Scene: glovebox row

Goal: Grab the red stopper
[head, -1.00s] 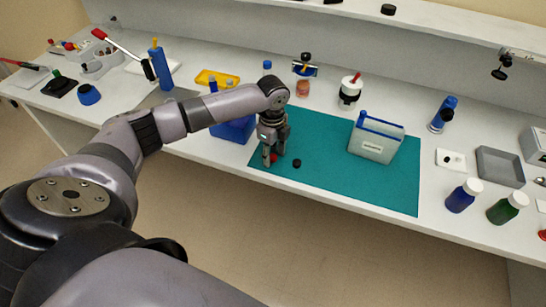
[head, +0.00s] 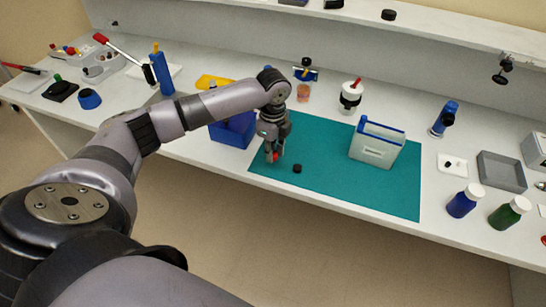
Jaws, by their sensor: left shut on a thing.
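The red stopper (head: 275,156) is a small red piece near the left end of the teal mat (head: 330,188). My left gripper (head: 273,157) points down over the mat and is shut on the red stopper, which shows between its fingertips. Whether the stopper touches the mat is too small to tell. My right gripper is not in the head view.
A small black stopper (head: 297,169) lies on the mat just right of the gripper. A blue bin (head: 232,131) stands behind left, and a clear blue-rimmed box (head: 375,149) stands on the mat's right half. Blue (head: 461,203) and green (head: 506,214) bottles stand farther right.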

